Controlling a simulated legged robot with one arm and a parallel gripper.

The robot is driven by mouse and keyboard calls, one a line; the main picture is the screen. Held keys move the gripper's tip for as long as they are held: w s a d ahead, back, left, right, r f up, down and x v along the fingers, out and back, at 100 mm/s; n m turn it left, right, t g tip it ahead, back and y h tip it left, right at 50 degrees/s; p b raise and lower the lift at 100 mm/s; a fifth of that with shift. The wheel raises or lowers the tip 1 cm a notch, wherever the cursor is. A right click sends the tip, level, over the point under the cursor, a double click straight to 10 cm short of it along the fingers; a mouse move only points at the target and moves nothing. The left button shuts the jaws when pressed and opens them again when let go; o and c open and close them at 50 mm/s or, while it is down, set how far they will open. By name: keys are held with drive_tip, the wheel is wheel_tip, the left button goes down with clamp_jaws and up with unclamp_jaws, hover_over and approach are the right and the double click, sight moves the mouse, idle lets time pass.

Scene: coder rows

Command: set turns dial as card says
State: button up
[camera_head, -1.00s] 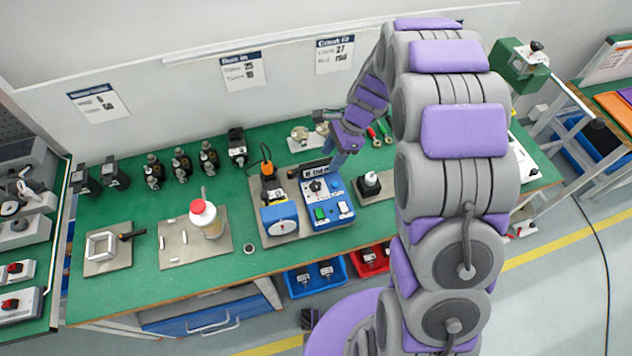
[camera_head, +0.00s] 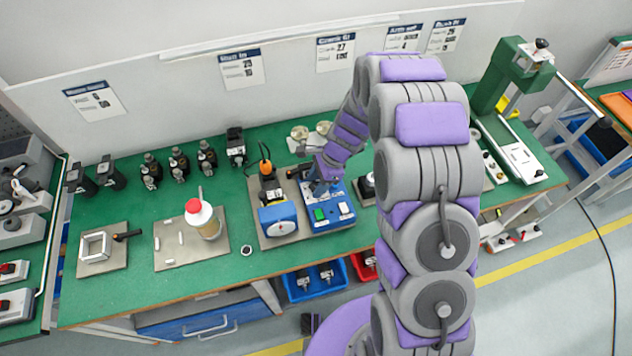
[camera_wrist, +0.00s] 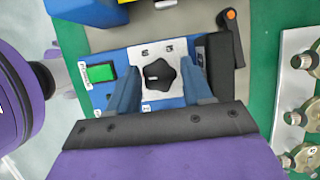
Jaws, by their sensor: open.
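The turns dial is probably the black lobed knob (camera_wrist: 158,75) on the white plate of a blue control box (camera_head: 346,214). A green button (camera_wrist: 100,73) is left of the plate in the wrist view. My gripper (camera_wrist: 160,90) is open, its two blue fingers reaching to either side of the knob; I cannot tell whether they touch it. In the head view my gripper (camera_head: 320,182) is over the back of the box and hides the knob. Printed cards hang on the wall, including one (camera_head: 242,70) and another (camera_head: 335,54); their text is too small to read surely.
A blue unit with a round white face (camera_head: 280,222) stands just left of the box. A green press (camera_head: 512,75) is at the bench's right.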

drive_tip(key=shift+d, duration=0.25)
drive_tip(key=shift+c, duration=0.6)
drive_tip(key=shift+a, duration=0.1)
drive_tip(key=c, duration=0.7)
drive_tip(key=shift+o, duration=0.2)
drive_tip(key=shift+s+r+m+p, duration=0.15)
drive_tip(key=shift+m+p, duration=0.15)
drive_tip(key=shift+p, duration=0.35)
drive_tip(key=m+p, duration=0.2)
drive_tip(key=p, duration=0.1)
drive_tip(key=shift+a+r+t, duration=0.1)
drive_tip(key=shift+t, duration=0.3)
drive_tip(key=m+t+p, duration=0.1)
drive_tip(key=m+p, duration=0.1)
drive_tip(key=shift+s+m+p, duration=0.1)
drive_tip(key=shift+m+p, duration=0.2)
drive_tip(key=m+t, duration=0.1)
drive_tip(key=m, duration=0.1)
drive_tip(key=m+p, duration=0.1)
drive_tip(key=m, duration=0.1)
drive_tip(key=shift+a+f+t, duration=0.1)
drive_tip(key=shift+f+t, duration=0.1)
drive_tip(key=shift+t, duration=0.2)
drive_tip(key=shift+m+t+h, duration=0.3)
drive_tip(key=shift+m+h, duration=0.1)
drive_tip(key=shift+m, duration=0.8)
